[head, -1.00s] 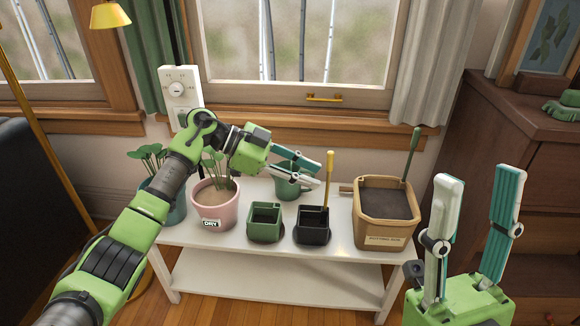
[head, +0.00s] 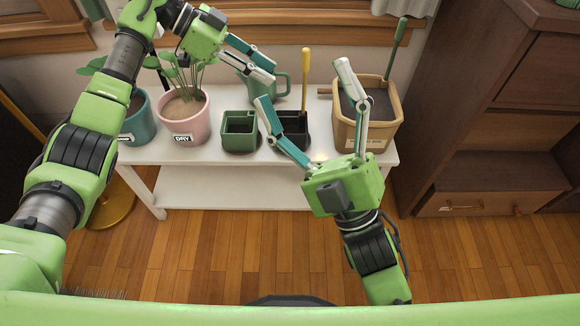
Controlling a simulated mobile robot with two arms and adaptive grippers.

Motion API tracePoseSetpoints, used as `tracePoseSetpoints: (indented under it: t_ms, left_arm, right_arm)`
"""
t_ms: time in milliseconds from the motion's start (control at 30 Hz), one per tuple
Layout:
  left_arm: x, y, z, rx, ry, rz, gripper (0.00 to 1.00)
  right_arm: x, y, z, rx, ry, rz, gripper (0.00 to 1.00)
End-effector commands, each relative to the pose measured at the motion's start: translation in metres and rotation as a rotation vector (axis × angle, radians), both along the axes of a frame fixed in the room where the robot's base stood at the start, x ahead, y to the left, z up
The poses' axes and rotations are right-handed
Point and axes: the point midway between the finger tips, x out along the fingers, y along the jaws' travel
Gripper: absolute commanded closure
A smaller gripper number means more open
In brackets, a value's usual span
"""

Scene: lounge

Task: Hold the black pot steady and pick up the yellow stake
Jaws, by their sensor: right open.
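The black pot (head: 297,121) stands on the white plant bench, between the green square pot and the tan planter. The yellow stake (head: 305,75) stands upright in it. My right gripper (head: 301,81) is open and empty in front of the bench, its fingers spread toward the pot. In the picture its left finger covers part of the black pot, and its right finger overlaps the planter; contact cannot be told. My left gripper (head: 273,74) is open, with a small gap between its fingers, above the green watering can and left of the stake. It holds nothing visible.
A green square pot (head: 239,122), a pink pot (head: 184,130) and a teal pot (head: 136,128) stand to the left. A green watering can (head: 281,86) is behind. A tan planter (head: 386,135) with a green-handled tool is right. The wooden cabinet (head: 470,170) borders the right side.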

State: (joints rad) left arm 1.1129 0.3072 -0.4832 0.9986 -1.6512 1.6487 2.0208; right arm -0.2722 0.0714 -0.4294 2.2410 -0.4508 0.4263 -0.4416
Motion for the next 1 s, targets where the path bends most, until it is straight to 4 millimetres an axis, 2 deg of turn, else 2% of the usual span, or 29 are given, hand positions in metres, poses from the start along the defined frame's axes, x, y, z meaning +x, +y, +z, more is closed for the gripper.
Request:
tracePoseSetpoints:
  t_ms: [100, 233, 400, 500, 600, 733, 833, 1000]
  left_arm:
    - [0.0, 0.0, 0.0, 0.0, 0.0, 0.0, 0.72]
    - [0.0, 0.0, 0.0, -0.001, -0.001, -0.001, 0.72]
    - [0.0, 0.0, 0.0, -0.001, -0.001, -0.001, 0.72]
    - [0.0, 0.0, 0.0, -0.001, -0.001, -0.001, 0.72]
    - [0.0, 0.0, 0.0, -0.001, -0.001, -0.001, 0.72]
    - [0.0, 0.0, 0.0, -0.001, -0.001, -0.001, 0.72]
    - [0.0, 0.0, 0.0, -0.001, -0.001, -0.001, 0.72]
    - [0.0, 0.0, 0.0, -0.001, -0.001, -0.001, 0.72]
  right_arm:
    - [0.029, 0.033, -0.057, -0.278, 0.055, -0.173, 0.22]
    - [0.055, 0.057, -0.126, -0.637, 0.08, -0.374, 0.22]
    - [0.075, 0.063, -0.209, -1.144, 0.046, -0.631, 0.22]
    - [0.08, 0.056, -0.245, -1.439, -0.007, -0.775, 0.22]
    - [0.08, 0.045, -0.269, -1.705, -0.074, -0.909, 0.22]
    - [0.077, 0.03, -0.281, -1.972, -0.154, -1.054, 0.22]
    - [0.074, 0.023, -0.284, -2.105, -0.201, -1.133, 0.22]
    - [0.073, 0.017, -0.283, -2.205, -0.238, -1.199, 0.22]
